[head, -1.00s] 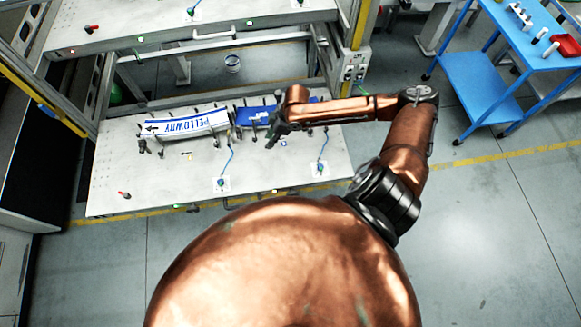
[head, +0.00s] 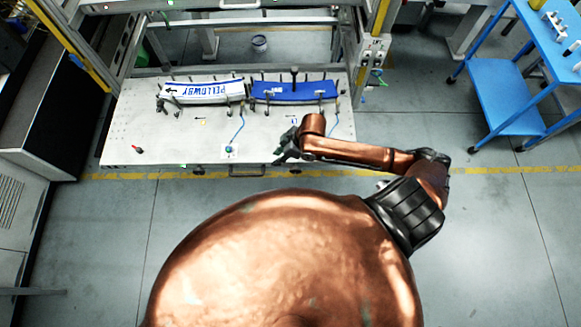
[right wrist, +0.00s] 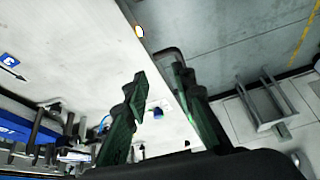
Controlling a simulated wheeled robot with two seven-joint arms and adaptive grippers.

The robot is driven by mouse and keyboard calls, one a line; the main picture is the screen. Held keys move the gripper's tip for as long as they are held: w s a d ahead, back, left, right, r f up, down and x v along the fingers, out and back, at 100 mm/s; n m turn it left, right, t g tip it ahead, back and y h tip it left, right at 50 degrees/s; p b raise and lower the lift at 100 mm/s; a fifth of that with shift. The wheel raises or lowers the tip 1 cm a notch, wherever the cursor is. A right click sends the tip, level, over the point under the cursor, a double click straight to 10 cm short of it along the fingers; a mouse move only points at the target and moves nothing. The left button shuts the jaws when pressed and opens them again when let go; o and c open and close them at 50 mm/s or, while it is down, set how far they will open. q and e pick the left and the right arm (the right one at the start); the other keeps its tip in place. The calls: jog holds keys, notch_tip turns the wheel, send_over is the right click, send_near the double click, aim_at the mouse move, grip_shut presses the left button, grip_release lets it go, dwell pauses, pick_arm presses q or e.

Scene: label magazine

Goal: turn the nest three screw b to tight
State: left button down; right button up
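A white curved panel lettered "PELLOWBY" (head: 205,92) and a blue curved panel (head: 295,92) lie end to end on the light grey bench, with black clamp screws along their edges. One taller black post (head: 294,76) stands at the back edge of the blue panel. I cannot tell which screw is nest three screw b, or how tight any is. My right gripper (head: 284,152) is over the bench's front edge, apart from the panels. In the right wrist view its fingers (right wrist: 162,85) are spread and empty. Black screws (right wrist: 45,132) show at lower left there. My left gripper is not seen.
A blue knob on a cord (head: 229,149) sits on the bench front, and a red-tipped piece (head: 138,149) lies at its left. A blue trolley (head: 512,95) stands to the right. The bench top (head: 165,140) between is mostly bare.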

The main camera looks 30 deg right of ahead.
jog(key=shift+s+d+r+m+t+h, duration=0.2)
jog(key=shift+s+m+t+h, duration=0.1)
jog(key=shift+s+m, duration=0.5)
jog(key=shift+s+d+r+m+t+h, duration=0.15)
jog(key=shift+s+m+t, duration=0.25)
jog(key=shift+s, duration=0.7)
jog(key=shift+s+d+r+m+t+h, duration=0.1)
jog(key=shift+s+r+m+t+h, duration=0.15)
jog(key=shift+s+m, duration=0.6)
jog(key=shift+s, duration=0.15)
